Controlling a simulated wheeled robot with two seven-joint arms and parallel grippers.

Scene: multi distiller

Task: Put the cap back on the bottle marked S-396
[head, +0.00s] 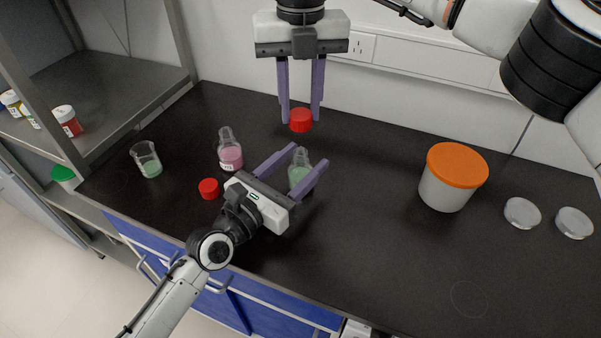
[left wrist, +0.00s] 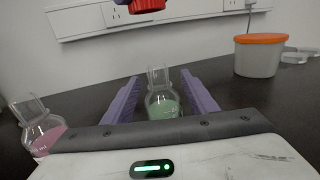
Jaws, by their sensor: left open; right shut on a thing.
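A clear bottle with green liquid (head: 299,174) stands upright and uncapped on the dark bench; it also shows in the left wrist view (left wrist: 161,102). My left gripper (head: 309,157) is open, with one finger on each side of this bottle and gaps visible in the left wrist view. My right gripper (head: 301,122) is shut on a red cap (head: 300,120) and holds it above and behind the green bottle. A second uncapped bottle with pink liquid (head: 230,157) stands to the left. Another red cap (head: 208,188) lies on the bench. I cannot read S-396 on either bottle.
A beaker with green liquid (head: 147,160) stands at the left. An orange-lidded tub (head: 453,178) and two clear round dishes (head: 522,212) (head: 574,222) are at the right. A shelf with small jars (head: 67,121) is at far left. The bench front is clear.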

